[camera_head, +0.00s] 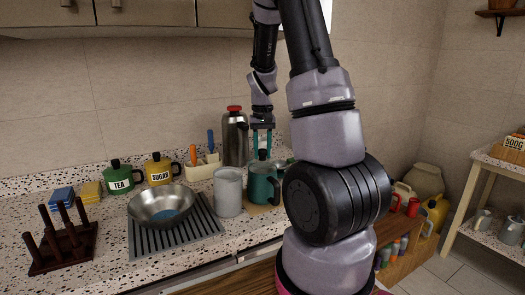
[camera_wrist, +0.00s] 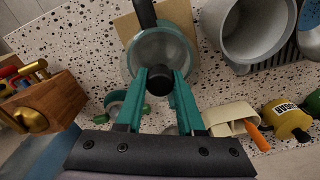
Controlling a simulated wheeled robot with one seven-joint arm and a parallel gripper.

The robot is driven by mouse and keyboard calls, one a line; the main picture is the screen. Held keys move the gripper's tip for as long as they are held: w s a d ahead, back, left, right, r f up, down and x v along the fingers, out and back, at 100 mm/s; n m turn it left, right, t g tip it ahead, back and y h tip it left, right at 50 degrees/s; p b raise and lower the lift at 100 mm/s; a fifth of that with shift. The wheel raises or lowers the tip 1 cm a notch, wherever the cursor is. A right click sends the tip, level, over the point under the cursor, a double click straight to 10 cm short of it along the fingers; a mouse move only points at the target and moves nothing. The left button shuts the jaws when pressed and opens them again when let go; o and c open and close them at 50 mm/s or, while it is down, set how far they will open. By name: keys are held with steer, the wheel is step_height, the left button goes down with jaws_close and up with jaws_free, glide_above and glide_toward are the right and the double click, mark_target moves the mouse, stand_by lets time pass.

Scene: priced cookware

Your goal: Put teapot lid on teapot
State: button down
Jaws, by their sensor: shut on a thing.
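The teal teapot (camera_head: 262,190) stands on the counter on a tan board, beside a grey pot. In the wrist view, its round body (camera_wrist: 178,14) and black handle (camera_wrist: 145,14) show at the top. My gripper (camera_head: 262,152) points straight down over it. Its teal fingers (camera_wrist: 160,82) are shut on the black knob of the teapot lid (camera_wrist: 160,52). The lid lies over the teapot's mouth, roughly centred. I cannot tell whether it rests on the rim or hangs just above it.
A grey pot (camera_head: 228,192) stands close on the left. A steel flask (camera_head: 235,138) and a cream utensil holder (camera_head: 202,168) are behind. A metal bowl (camera_head: 163,205) sits on a dark rack (camera_head: 150,245). My arm hides the counter's right part.

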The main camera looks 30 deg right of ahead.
mark_target(263, 150)
steer(key=shift+f, duration=0.8)
steer(key=shift+f, duration=0.35)
stand_by(0.9)
jaws_free()
stand_by(0.3)
stand_by(0.3)
step_height(263, 150, up, 11)
steer(key=shift+f, duration=0.1)
stand_by(0.4)
stand_by(0.8)
